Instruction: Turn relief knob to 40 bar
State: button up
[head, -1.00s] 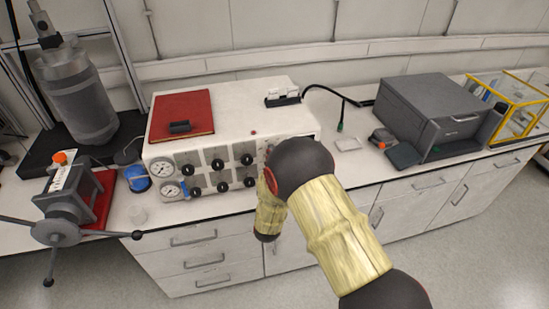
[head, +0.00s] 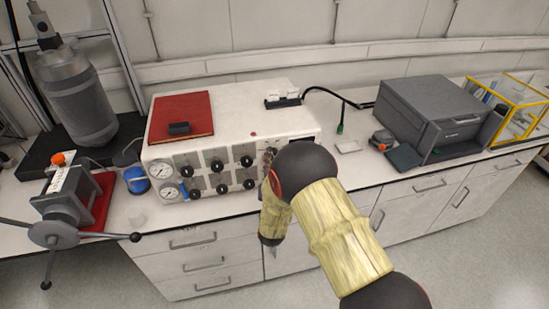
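The white reactor control box (head: 232,110) stands on the bench left of my arm. Its front panel has several black knobs in two rows, such as an upper one (head: 217,165) and a lower one (head: 222,188). Two round gauges, an upper one (head: 160,169) and a lower one (head: 169,191), sit at the panel's left end. Labels and readings are too small to read, so I cannot tell which knob is the relief knob. My arm hides the panel's right end. A small dark tip (head: 270,241) shows below my forearm, in front of the cabinets; its finger state is unclear.
A grey vessel (head: 78,105) and a valve with a spoked handwheel (head: 55,233) stand at the left. A red book (head: 181,112) lies on the box. A dark grey device (head: 430,112) and a yellow-framed case (head: 508,98) are at the right. Floor is free at lower right.

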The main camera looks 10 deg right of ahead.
jog(key=o, duration=0.4)
jog(key=shift+o, duration=0.2)
jog(key=v, duration=1.2)
jog(key=shift+m, duration=0.3)
